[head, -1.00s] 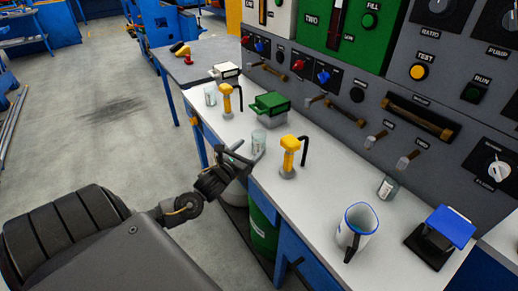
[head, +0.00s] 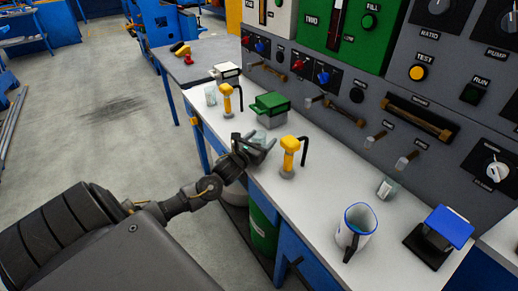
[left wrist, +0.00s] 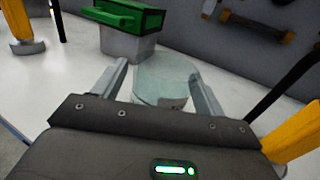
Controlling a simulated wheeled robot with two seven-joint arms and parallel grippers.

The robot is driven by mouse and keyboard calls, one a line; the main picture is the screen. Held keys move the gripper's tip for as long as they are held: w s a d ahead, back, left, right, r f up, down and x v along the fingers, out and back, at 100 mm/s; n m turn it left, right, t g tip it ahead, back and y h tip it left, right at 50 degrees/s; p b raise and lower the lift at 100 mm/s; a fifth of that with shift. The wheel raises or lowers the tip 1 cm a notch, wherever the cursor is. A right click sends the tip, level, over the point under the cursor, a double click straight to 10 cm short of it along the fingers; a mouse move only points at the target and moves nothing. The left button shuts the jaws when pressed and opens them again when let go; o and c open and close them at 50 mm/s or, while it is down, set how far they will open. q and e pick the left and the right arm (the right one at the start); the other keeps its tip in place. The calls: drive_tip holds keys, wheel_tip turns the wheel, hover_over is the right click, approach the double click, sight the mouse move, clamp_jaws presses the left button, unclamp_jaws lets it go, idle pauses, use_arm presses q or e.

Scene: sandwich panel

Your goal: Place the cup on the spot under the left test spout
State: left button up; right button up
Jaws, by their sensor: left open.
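A clear glass cup (head: 261,137) stands on the white bench, in front of the green-lidded box. It also shows in the left wrist view (left wrist: 166,78), between the two fingers. My left gripper (head: 254,144) is open around this cup, one finger on each side; I cannot tell whether they touch it. In the left wrist view the left gripper (left wrist: 158,82) hides the cup's lower part. Two small spouts, a left one (head: 372,138) and a right one (head: 403,162), stick out from the grey panel. My right gripper is not in view.
Yellow pumps stand left (head: 227,98) and right (head: 289,155) of the cup. The green-lidded box (head: 273,104) is behind it. Another glass (head: 387,188), a blue-rimmed pitcher (head: 358,232) and a blue-topped stand (head: 447,228) are at the right. The bench between right pump and pitcher is clear.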

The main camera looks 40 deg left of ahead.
use_arm(q)
drive_tip(key=c, duration=1.2)
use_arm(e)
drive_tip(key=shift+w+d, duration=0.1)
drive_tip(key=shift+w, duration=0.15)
use_arm(q)
drive_tip(key=shift+o, duration=0.2)
drive_tip(key=shift+r, duration=0.1)
